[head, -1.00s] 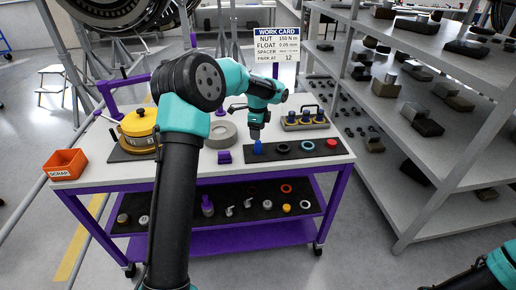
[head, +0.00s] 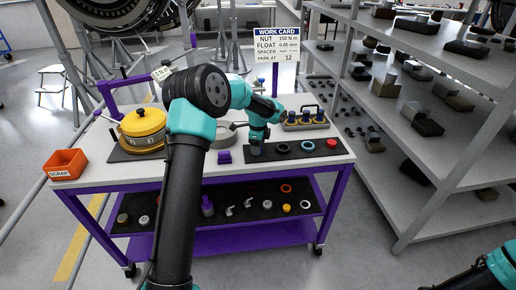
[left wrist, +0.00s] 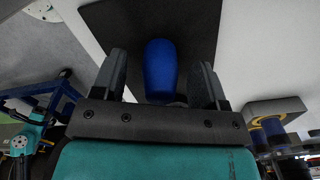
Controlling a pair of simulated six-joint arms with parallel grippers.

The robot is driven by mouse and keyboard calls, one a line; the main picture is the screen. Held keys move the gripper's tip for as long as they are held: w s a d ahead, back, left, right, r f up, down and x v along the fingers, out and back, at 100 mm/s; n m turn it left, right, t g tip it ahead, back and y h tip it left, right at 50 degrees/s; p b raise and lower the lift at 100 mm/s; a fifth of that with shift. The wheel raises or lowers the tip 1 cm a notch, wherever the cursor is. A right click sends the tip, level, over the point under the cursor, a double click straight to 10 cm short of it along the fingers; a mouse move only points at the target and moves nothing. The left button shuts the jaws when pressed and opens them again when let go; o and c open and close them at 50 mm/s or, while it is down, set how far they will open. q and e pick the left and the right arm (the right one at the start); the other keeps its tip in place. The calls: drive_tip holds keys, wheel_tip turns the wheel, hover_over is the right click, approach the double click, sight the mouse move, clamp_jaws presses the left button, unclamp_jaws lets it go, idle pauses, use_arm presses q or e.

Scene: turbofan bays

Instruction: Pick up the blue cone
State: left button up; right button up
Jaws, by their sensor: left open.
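The blue cone (left wrist: 160,70) shows in the left wrist view as a rounded blue shape between the two dark fingers of my left gripper. A gap shows on each side of it, so the fingers are around it but apart from it. In the head view my left gripper (head: 256,148) is low over the dark mat (head: 318,150) at the right of the cart top, pointing down. It hides the cone there. My right gripper is outside the picture; only part of that arm shows at the lower right.
On the mat beside the gripper are dark rings, a teal ring (head: 308,145) and a red piece (head: 332,143). A purple block (head: 224,157) stands left of the gripper. Behind is a rack with blue-topped pieces (head: 305,119). A yellow pot (head: 142,124) and orange scrap bin (head: 65,164) are left.

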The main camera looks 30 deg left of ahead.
use_arm(q)
drive_tip(key=shift+f, duration=0.65)
drive_tip(key=shift+c, duration=0.5)
drive_tip(key=c, duration=0.9)
